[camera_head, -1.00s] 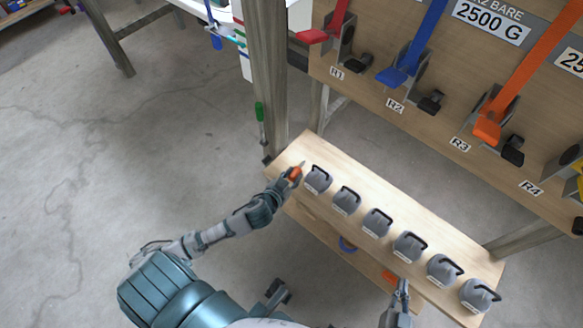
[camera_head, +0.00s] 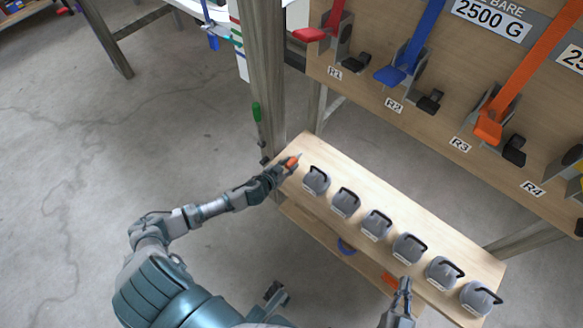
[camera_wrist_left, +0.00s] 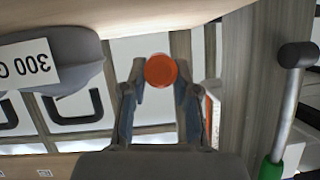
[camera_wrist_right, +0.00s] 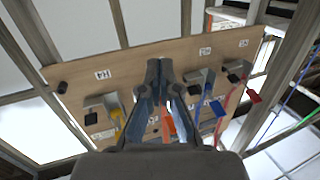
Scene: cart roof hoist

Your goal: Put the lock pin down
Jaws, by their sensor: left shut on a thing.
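The lock pin has an orange handle (camera_head: 291,162) and a thin grey tip, and shows in the head view at the far left end of the wooden bench. My left gripper (camera_head: 285,166) is shut on the handle, over or at the bench top. I cannot tell whether the pin touches the wood. In the left wrist view the handle's round orange end (camera_wrist_left: 160,69) sits between the fingers (camera_wrist_left: 159,85). My right gripper (camera_head: 404,285) is at the bench's front edge. Its fingertips (camera_wrist_right: 160,68) meet, with nothing between them.
Several grey weights (camera_head: 345,201) with black handles stand in a row along the bench top (camera_head: 400,205). A wooden post (camera_head: 264,80) rises behind the bench's left end. A board with coloured levers (camera_head: 488,127) stands behind. An orange thing (camera_head: 389,280) lies on the lower shelf.

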